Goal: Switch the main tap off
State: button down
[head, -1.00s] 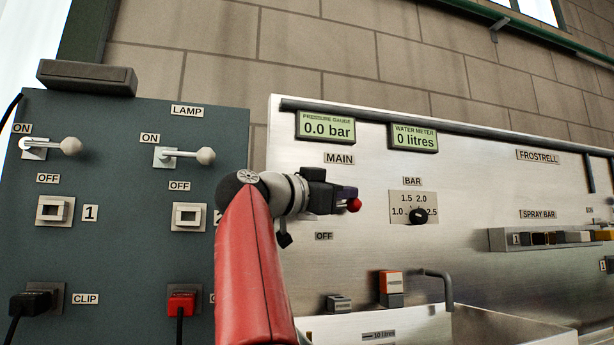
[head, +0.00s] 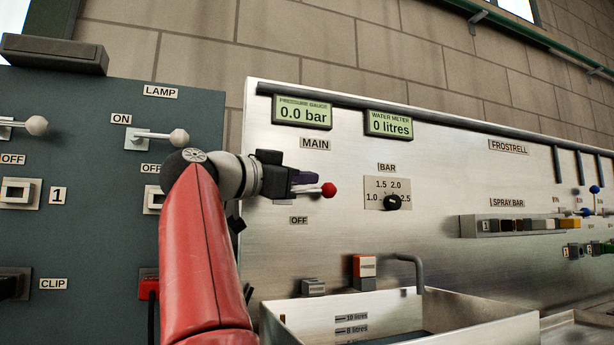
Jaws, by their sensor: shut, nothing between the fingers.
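The main tap is a lever with a red ball knob (head: 329,190) and a short pale metal shaft. It sticks out of the steel panel between the MAIN label (head: 315,143) and the OFF label (head: 298,220). My gripper (head: 306,179) is shut and empty. It is at the lever's shaft, just left of and slightly above the red knob in the picture. I cannot tell whether it touches the lever. My gripper and wrist hide the lever's base. The pressure gauge (head: 302,112) reads 0.0 bar and the water meter (head: 389,123) reads 0 litres.
A black BAR dial (head: 392,202) is right of the tap. A lamp lever (head: 160,137) is on the dark panel at left.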

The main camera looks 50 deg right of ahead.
jog(key=a, duration=0.3)
jog(key=shift+w+a+f, duration=0.25)
jog(key=shift+w+a, duration=0.05)
jog(key=shift+a, duration=0.1)
